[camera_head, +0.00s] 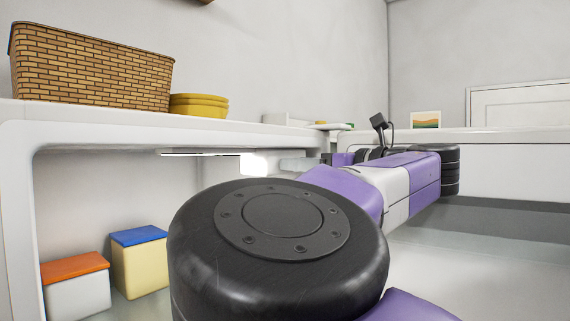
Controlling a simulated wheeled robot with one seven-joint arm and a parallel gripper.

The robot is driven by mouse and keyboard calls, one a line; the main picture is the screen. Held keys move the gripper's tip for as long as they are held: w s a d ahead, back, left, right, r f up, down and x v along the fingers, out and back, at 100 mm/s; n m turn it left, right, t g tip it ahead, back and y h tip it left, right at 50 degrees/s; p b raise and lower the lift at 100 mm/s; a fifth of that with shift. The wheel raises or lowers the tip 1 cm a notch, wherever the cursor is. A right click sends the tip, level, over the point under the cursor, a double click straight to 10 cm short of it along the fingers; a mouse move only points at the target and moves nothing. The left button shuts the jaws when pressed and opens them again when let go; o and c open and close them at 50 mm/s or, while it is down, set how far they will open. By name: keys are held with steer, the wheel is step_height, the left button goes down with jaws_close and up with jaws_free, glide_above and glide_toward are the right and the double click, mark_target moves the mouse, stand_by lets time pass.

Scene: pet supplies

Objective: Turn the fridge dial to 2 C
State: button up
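My arm reaches away under the counter level, with my gripper (326,160) at its far end, pointing left. The gripper is small and partly hidden behind my own arm links, so I cannot tell whether its fingers are open or shut. A pale grey piece and a bright white patch lie just left of it, under the counter; I cannot tell what they are or whether the gripper touches them. I cannot make out the fridge, its dial or any temperature marks.
A white counter (110,109) runs along the left, with a wicker basket (90,68) and yellow bowls (199,105) on it. Below stand an orange-lidded box (77,295) and a blue-lidded box (140,268). A small picture (426,120) stands on the back counter (500,165).

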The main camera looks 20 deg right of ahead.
jaws_close()
steer(key=shift+f+b, duration=0.15)
steer(key=shift+b, duration=0.15)
steer(key=shift+d+m+b, duration=0.1)
steer(key=shift+m+b, duration=2.3)
steer(key=shift+b, duration=1.75)
steer(key=shift+o, duration=1.3)
jaws_free()
